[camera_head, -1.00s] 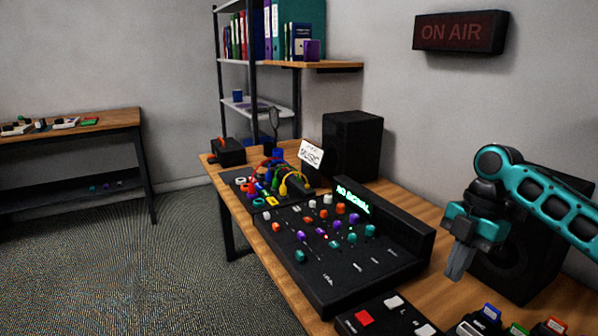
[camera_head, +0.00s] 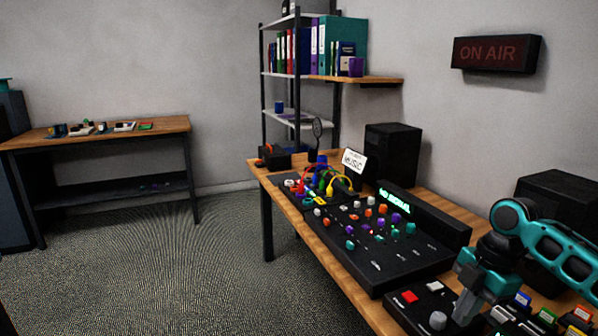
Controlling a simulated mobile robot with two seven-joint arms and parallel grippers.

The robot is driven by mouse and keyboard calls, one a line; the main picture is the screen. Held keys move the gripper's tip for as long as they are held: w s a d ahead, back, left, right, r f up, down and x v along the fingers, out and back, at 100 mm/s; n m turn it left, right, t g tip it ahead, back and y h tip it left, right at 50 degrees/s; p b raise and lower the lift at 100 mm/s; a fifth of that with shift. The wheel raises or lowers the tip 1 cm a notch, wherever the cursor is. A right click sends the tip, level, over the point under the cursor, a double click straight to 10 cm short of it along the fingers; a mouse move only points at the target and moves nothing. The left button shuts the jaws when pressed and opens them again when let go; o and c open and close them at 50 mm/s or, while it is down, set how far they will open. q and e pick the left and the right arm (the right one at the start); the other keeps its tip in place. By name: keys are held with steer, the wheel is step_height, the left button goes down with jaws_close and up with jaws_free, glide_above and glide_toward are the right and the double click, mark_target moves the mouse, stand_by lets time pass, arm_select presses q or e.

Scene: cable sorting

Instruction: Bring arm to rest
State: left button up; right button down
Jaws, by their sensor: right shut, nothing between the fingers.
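My right arm (camera_head: 550,243) comes in from the right edge, teal and black. Its gripper (camera_head: 464,308) hangs pointing down with its grey fingers together and nothing between them. My left gripper is not in view.
A mixing console (camera_head: 395,268) with coloured knobs and a lit display fills the desk (camera_head: 345,283). Coloured cables (camera_head: 322,182) lie behind it. Black speakers (camera_head: 392,152) stand along the wall. A second table (camera_head: 160,126) is at left, with open carpet between.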

steer(key=s+a+f+m+t+y+p, duration=0.1)
steer(key=s+a+f+m+t, duration=0.25)
steer(key=a+f, duration=0.4)
steer(key=s+a+f+m+t+y+p, duration=0.1)
steer(key=s+a+f+m+t, duration=0.1)
steer(key=a+f+m, duration=0.5)
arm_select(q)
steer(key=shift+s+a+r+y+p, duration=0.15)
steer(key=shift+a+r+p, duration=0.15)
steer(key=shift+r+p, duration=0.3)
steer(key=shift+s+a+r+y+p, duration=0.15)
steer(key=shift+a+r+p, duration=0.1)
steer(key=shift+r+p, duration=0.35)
arm_select(e)
steer(key=s+d+f+m+t+h, duration=0.1)
steer(key=s+m+t, duration=0.4)
steer(key=s, duration=0.8)
steer(key=d+m+h, duration=0.1)
steer(key=m, duration=0.2)
steer(key=shift+s+d+f+h, duration=0.25)
steer(key=shift+d+f+h, duration=0.05)
steer(key=shift+d, duration=0.05)
steer(key=shift+t, duration=0.25)
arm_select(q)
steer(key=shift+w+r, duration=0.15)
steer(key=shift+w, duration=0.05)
